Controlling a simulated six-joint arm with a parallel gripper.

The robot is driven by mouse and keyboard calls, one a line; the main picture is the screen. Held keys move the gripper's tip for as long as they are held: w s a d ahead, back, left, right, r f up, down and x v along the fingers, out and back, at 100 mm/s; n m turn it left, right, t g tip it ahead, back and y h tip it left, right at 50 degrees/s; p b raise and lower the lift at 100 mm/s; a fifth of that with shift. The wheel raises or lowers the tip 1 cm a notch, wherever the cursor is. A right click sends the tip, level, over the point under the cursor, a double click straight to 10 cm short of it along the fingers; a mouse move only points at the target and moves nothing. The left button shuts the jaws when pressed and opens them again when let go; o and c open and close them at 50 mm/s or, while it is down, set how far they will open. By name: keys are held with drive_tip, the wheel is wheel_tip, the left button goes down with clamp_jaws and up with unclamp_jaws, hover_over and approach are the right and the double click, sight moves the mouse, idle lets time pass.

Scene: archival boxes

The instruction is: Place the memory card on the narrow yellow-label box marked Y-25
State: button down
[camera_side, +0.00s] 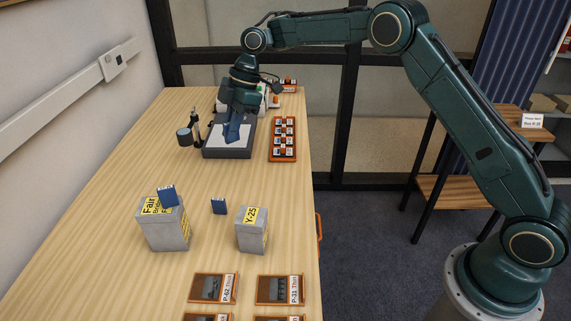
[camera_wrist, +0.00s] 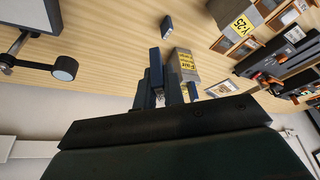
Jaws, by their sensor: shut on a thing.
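My gripper (camera_side: 234,122) is low over a grey pad with a white sheet at the far end of the table. It is shut on a blue memory card (camera_wrist: 155,68), seen edge-on in the wrist view; the side view does not clearly separate card from fingers. The narrow grey box Y-25 (camera_side: 252,232), with a yellow label, stands at the table's near right. It also shows at the top of the wrist view (camera_wrist: 240,22). My gripper is well away from it. No card shows on its top.
A wider grey box labelled "Fair" (camera_side: 164,228) has a blue card (camera_side: 167,195) upright on top. Another blue card (camera_side: 219,206) stands on the table between the boxes. Beside the pad (camera_side: 213,153) are a black stand (camera_side: 195,128) and an orange tray (camera_side: 283,152). Mid-table is clear.

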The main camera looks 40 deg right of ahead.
sight(250, 221)
drive_tip(key=s+a+n+g+h, duration=0.1)
drive_tip(key=s+a+n+g, duration=0.45)
drive_tip(key=s+n, duration=0.75)
drive_tip(key=shift+s+a+f+m+t, duration=0.3)
drive_tip(key=shift+s+f+m, duration=0.1)
drive_tip(key=shift+f, duration=0.95)
drive_tip(key=shift+s+a+f+m+t, duration=0.25)
drive_tip(key=shift+f+m, duration=0.15)
drive_tip(key=shift+f, duration=1)
drive_tip(key=shift+s+a+f+m+t, duration=0.3)
drive_tip(key=shift+s+f+m, duration=0.1)
drive_tip(key=shift+f, duration=0.95)
drive_tip(key=shift+f, duration=0.1)
drive_tip(key=c, duration=1.5)
unclamp_jaws()
drive_tip(key=v, duration=1.2)
